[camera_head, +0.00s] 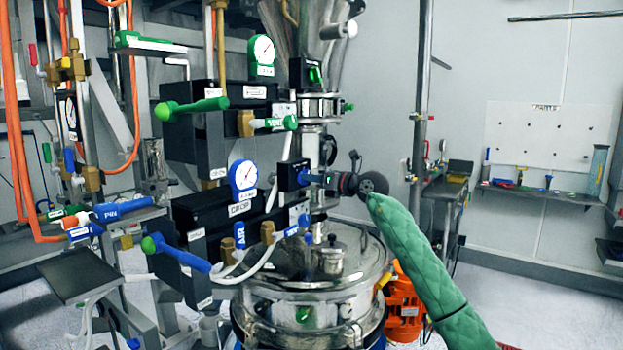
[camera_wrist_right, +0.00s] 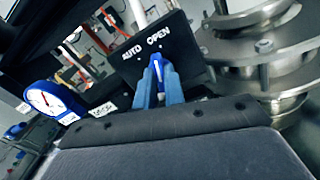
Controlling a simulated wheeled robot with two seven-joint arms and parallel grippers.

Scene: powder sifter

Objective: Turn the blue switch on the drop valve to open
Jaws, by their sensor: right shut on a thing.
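The drop valve's black switch box (camera_head: 289,176) stands beside the steel column, above the vessel lid. In the right wrist view its face (camera_wrist_right: 184,47) carries the labels AUTO on the left and OPEN on the right. The blue switch (camera_wrist_right: 157,66) with a white line sits just below the gap between the labels. My right gripper (camera_head: 313,180) reaches in from the right at the box; in the wrist view its blue fingers (camera_wrist_right: 160,86) are shut on the switch, one on each side. The fingers hide much of the switch. My left gripper is not in view.
A DROP panel (camera_head: 237,210) with a blue-rimmed gauge (camera_head: 243,175) and blue handles is left of the box. A similar VENT switch box (camera_head: 310,74) is above. The steel vessel lid (camera_head: 335,265) lies below. Open space is to the right, before the bench (camera_head: 540,192).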

